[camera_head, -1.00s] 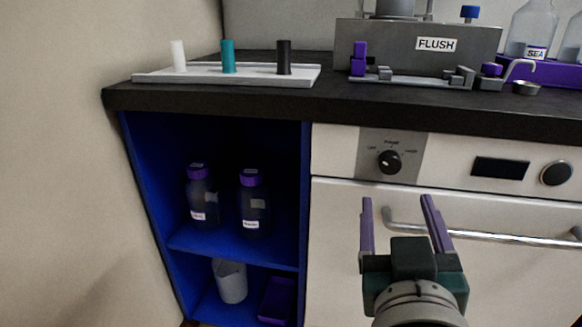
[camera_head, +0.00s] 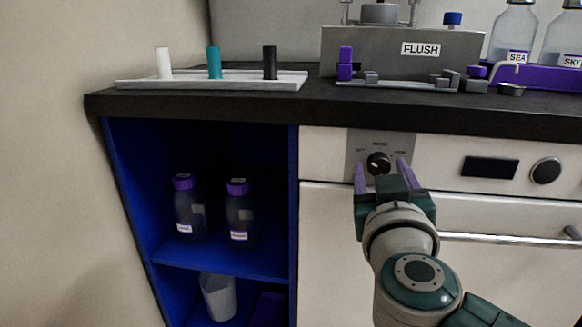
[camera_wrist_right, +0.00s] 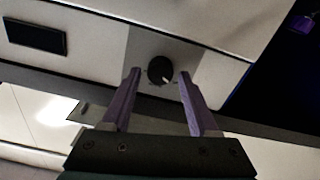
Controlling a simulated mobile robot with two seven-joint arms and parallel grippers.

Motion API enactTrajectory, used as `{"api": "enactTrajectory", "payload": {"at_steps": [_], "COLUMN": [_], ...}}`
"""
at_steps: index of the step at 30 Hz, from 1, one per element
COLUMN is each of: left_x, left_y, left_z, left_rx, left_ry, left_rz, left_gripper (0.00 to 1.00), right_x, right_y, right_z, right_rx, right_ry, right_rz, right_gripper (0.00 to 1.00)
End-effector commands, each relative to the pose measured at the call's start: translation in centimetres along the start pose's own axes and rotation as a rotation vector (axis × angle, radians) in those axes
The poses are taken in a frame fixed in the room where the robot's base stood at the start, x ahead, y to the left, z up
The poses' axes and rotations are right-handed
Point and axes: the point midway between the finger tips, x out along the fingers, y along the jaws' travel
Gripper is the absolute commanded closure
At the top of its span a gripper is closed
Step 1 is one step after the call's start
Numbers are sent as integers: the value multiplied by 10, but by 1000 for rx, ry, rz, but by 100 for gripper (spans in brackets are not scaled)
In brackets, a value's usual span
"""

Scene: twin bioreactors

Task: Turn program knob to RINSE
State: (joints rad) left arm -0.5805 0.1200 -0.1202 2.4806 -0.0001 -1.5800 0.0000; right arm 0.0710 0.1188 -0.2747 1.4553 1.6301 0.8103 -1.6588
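The program knob (camera_head: 378,163) is a round black dial on a grey plate (camera_head: 356,150) at the upper left of the white machine front. Small labels stand around it, too blurred to read for certain now. My right gripper (camera_head: 382,170) is open, with its purple fingers pointing at the plate, one on each side of the knob. In the right wrist view the knob (camera_wrist_right: 160,70) shows between and just beyond the open fingertips (camera_wrist_right: 159,75), with clear gaps on both sides. A white pointer mark shows on it. My left gripper is not in view.
A dark display (camera_head: 489,167) and a round button (camera_head: 546,171) sit right of the knob. A metal handle bar (camera_head: 500,239) runs below. The black counter (camera_head: 200,104) overhangs above. A blue open cabinet (camera_head: 293,220) with two purple-capped bottles is at left.

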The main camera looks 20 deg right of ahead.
Motion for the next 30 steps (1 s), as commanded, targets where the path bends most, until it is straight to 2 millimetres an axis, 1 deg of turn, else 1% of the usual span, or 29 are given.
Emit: {"api": "enactTrajectory", "payload": {"at_steps": [1, 2, 15, 25, 30], "left_x": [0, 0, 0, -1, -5], "left_y": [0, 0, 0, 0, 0], "left_z": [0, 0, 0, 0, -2], "left_rx": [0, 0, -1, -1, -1], "left_ry": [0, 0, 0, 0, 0], "left_rz": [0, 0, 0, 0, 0], "left_gripper": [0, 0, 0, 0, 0], "right_x": [0, 0, 0, 0, -1], "right_y": [0, 0, 0, 0, 0], "right_z": [0, 0, 0, 0, -1], "right_rx": [0, 0, 1, 11, 62], "right_ry": [0, 0, 0, -1, -2], "right_rz": [0, 0, 0, 0, 1], "right_gripper": [46, 50, 99, 100, 100]}}
